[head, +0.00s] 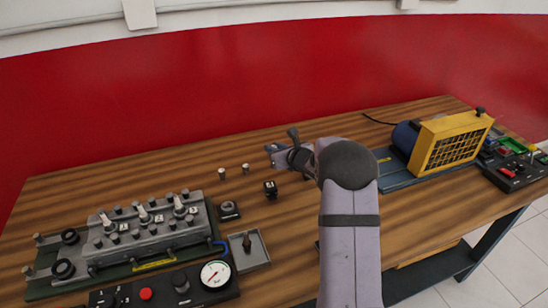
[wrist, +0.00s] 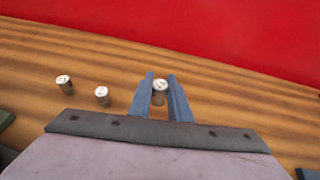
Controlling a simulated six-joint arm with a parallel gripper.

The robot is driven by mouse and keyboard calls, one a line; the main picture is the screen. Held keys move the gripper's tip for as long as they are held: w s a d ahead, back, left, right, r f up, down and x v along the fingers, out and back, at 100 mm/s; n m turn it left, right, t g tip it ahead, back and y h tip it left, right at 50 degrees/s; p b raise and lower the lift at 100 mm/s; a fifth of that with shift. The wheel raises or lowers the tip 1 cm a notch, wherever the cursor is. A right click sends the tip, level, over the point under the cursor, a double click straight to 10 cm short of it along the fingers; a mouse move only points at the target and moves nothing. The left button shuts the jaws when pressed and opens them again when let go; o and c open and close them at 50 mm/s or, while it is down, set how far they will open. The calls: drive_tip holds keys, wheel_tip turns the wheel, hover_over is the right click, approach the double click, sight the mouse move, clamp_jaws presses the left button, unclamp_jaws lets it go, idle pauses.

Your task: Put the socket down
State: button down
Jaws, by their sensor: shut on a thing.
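My gripper (wrist: 163,80) is shut on a metal socket (wrist: 159,97). In the wrist view the socket is upright between the two blue-grey fingers, its pale round top towards the camera. In the head view my gripper (head: 273,155) is over the back middle of the wooden bench, and I cannot make out the held socket there. Whether its base touches the wood cannot be told. Two similar sockets stand upright on the bench to the left: one (head: 221,174) farther left and one (head: 245,169) nearer. The wrist view also shows the farther one (wrist: 64,85) and nearer one (wrist: 102,97).
A small black block (head: 270,190) sits just in front of my gripper. A grey cylinder head (head: 145,232), a tray (head: 262,247) and a gauge panel (head: 215,275) are at the left. A yellow-framed unit (head: 450,143) stands right. Bare wood (head: 150,170) lies along the back.

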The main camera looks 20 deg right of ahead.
drive_tip(key=shift+f, duration=1.85)
drive_tip(key=shift+s+f+b, duration=0.1)
drive_tip(key=shift+f+b, duration=0.55)
drive_tip(key=shift+b, duration=0.1)
drive_tip(key=c, duration=1.6)
unclamp_jaws()
drive_tip(key=shift+f, duration=0.1)
drive_tip(key=shift+c, duration=0.2)
drive_tip(key=shift+s+f, duration=0.1)
drive_tip(key=shift+r+p, duration=0.85)
drive_tip(key=shift+p, duration=0.4)
drive_tip(key=b+v, duration=0.3)
drive_tip(key=v, duration=0.8)
drive_tip(key=shift+s+r, duration=0.2)
drive_tip(key=shift+s, duration=0.05)
